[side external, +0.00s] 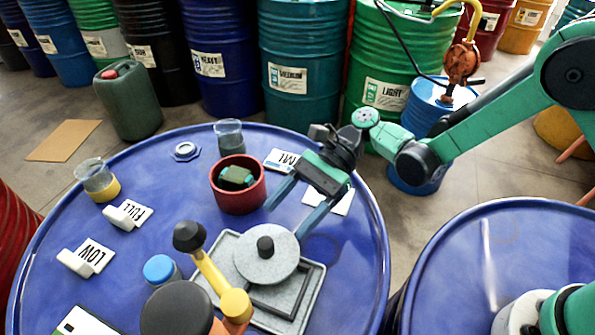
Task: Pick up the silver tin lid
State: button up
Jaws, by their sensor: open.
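The silver tin lid (258,266) is a round, speckled grey disc with a dark knob (265,245) in its middle. It lies over a square grey tray (228,240) on the blue drum top, partly covering a dark square frame (291,300). My gripper (286,222) is open and empty, pointing down toward the lid from its far right side. Its two blue-grey fingers are apart, with the tips near the lid's far edge. I cannot tell their height above it. The lid's underside is hidden.
A yellow arm-like piece with a dark ball end (189,237) stands close left of the lid. A red pot (238,198), a clear beaker (229,137), a blue-capped jar (160,270) and label cards (92,255) share the drum top (150,215).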

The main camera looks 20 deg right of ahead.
aim_at(265, 242)
jog(key=shift+x, duration=2.95)
grip_shut()
